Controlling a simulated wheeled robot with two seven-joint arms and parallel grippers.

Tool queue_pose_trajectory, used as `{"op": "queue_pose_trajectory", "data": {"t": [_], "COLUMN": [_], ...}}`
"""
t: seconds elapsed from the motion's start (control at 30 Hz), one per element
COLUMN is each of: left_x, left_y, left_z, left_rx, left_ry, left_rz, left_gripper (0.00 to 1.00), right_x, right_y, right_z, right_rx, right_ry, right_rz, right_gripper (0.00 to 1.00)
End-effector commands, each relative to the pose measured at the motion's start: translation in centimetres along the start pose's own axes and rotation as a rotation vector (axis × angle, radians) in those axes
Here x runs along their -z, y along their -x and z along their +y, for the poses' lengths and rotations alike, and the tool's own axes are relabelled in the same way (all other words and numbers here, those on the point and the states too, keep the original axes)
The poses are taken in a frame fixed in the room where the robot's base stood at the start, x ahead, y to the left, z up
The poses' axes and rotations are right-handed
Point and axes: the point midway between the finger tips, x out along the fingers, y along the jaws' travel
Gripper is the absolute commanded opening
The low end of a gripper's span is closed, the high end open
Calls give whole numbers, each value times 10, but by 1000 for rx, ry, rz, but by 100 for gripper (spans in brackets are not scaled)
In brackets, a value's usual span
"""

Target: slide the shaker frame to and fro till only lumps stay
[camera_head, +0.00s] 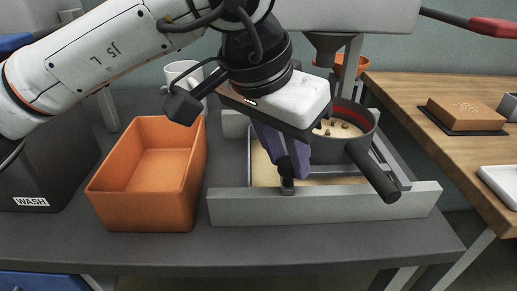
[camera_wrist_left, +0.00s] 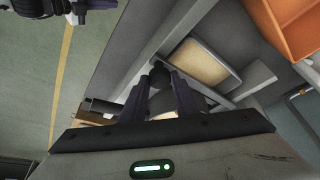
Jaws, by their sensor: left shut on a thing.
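The shaker frame (camera_head: 318,168) is a grey metal frame between the low grey walls of a trough (camera_head: 325,207). A round sieve (camera_head: 362,118) with a red inner band rests at its right side, its black handle (camera_head: 372,172) pointing to the front right. A few brown lumps (camera_head: 328,127) lie on pale powder in the sieve. Pale powder also lies below the frame. My left gripper (camera_head: 286,172), with purple fingers, points down at the frame's left part. In the left wrist view its fingers (camera_wrist_left: 162,95) are shut on a dark upright grip.
An orange bin (camera_head: 146,205) stands left of the trough, beside a dark bin marked WASH (camera_head: 55,175). A white mug (camera_head: 183,75) is behind my arm. A grey hopper (camera_head: 345,18) overhangs the sieve. A wooden table (camera_head: 430,115) at right holds a brown block (camera_head: 466,112).

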Motion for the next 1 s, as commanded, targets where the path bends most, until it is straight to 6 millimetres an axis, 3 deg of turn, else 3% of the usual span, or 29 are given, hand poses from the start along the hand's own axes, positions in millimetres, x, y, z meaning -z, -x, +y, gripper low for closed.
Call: {"op": "queue_pose_trajectory", "data": {"t": [0.33,0.37,0.43,0.77,1.0], "left_x": [3,3,3,3,4], "left_y": [-1,-1,-1,1,37], "left_z": [4,3,3,3,3], "left_rx": [1,1,1,1,2], "left_ry": [-2,-2,-2,-1,-2], "left_rz": [0,0,0,1,4], "left_gripper": [0,32,44,45,45], "right_x": [3,3,3,-1,2], "right_y": [-1,-1,-1,0,4], "right_z": [2,2,2,2,1], "right_rx": [-2,-2,-2,-2,-2], "right_ry": [7,8,8,7,9], "right_rz": [4,4,4,-4,-8], "right_gripper": [0,0,0,0,0]}}
